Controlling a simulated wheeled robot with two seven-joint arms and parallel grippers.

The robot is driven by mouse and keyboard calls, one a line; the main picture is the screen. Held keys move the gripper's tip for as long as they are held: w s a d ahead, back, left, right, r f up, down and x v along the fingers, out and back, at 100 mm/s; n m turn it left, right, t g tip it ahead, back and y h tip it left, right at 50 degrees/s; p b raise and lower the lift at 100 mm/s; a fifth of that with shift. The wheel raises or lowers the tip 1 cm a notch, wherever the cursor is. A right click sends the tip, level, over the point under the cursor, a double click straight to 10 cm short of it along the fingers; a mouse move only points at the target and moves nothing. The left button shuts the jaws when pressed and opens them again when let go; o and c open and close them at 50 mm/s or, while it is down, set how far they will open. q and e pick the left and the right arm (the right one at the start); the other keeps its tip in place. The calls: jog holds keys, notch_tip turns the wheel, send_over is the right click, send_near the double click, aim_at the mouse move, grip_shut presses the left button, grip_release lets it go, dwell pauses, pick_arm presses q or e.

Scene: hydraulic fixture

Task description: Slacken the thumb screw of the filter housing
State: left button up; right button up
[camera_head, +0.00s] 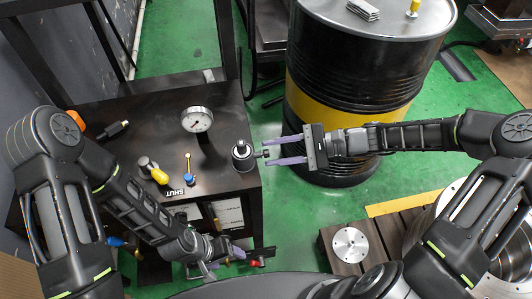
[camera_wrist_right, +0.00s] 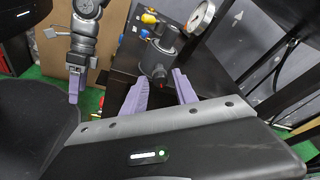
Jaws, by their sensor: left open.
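The filter housing (camera_head: 243,157) is a dark upright cylinder near the right edge of the dark bench. Its thumb screw (camera_head: 263,153) sticks out to the right. In the right wrist view the housing (camera_wrist_right: 158,58) stands just ahead of the fingertips, and the screw (camera_wrist_right: 161,79) points toward the camera. My right gripper (camera_head: 268,152) is open, with one purple finger on either side of the screw's line. Contact with the screw cannot be made out. My left gripper (camera_head: 238,252) is open and low at the bench's front, away from the housing.
A pressure gauge (camera_head: 196,120), a yellow-handled valve (camera_head: 156,173) and a blue fitting (camera_head: 189,178) stand left of the housing. A black and yellow drum (camera_head: 350,105) stands behind my right gripper. A red knob (camera_head: 257,263) is close to my left gripper.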

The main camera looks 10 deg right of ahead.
dwell(0.4)
jog(key=shift+w+d, duration=0.1)
jog(key=shift+d, duration=1.05)
jog(key=m+g+p, duration=0.1)
jog(key=m+p, duration=0.1)
jog(key=p, duration=0.1)
jog(key=shift+m+p, duration=0.3)
jog(key=shift+p, duration=0.1)
jog(key=shift+a, duration=0.15)
jog(key=shift+a, duration=1.1)
